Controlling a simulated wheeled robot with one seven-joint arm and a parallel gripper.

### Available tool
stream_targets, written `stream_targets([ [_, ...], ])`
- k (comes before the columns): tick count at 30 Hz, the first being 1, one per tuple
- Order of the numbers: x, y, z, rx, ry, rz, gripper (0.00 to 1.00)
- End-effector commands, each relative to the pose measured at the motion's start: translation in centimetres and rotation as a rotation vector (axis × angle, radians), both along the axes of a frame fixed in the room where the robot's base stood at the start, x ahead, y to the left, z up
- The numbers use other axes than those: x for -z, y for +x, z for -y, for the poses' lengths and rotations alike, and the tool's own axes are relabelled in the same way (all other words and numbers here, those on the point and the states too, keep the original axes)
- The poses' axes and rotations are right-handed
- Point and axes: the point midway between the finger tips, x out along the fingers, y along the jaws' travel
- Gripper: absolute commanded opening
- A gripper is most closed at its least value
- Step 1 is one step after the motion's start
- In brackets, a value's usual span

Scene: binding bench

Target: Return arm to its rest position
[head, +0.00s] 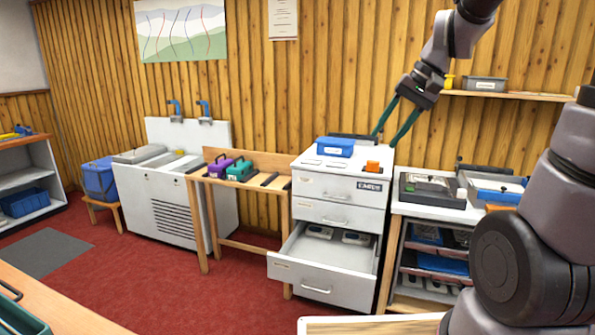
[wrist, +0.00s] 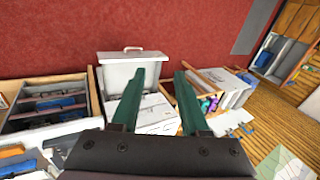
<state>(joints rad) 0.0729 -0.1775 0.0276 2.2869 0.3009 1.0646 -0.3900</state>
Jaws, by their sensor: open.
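My gripper (head: 387,141) has two long green fingers, spread apart with nothing between them. In the head view it points down and left, near the right rear of the white drawer cabinet's top (head: 311,161). The arm reaches in from the upper right. In the wrist view the fingers of my gripper (wrist: 160,76) stand apart, with the white cabinet (wrist: 157,110) behind them. I cannot tell how far the fingertips are above the cabinet top.
The cabinet's lower drawer (head: 318,289) stands open with grey items inside. A blue box (head: 334,147) and an orange item (head: 372,167) sit on the cabinet. A wall shelf (head: 515,95) is beside the arm. A loaded bench (head: 436,209) stands right. Red floor (head: 170,285) is clear.

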Motion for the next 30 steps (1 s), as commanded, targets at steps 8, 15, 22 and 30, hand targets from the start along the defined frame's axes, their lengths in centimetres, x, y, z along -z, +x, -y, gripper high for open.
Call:
stream_targets([
  [8,-4.2,-6.3,2.2,0.084,-0.134,0.183,0.45],
  [15,-6.0,-10.2,3.9,0.156,-0.198,0.316,0.45],
  [22,-6.4,-11.3,4.5,0.183,-0.214,0.359,0.45],
  [30,-6.4,-11.3,4.5,0.183,-0.215,0.36,0.45],
])
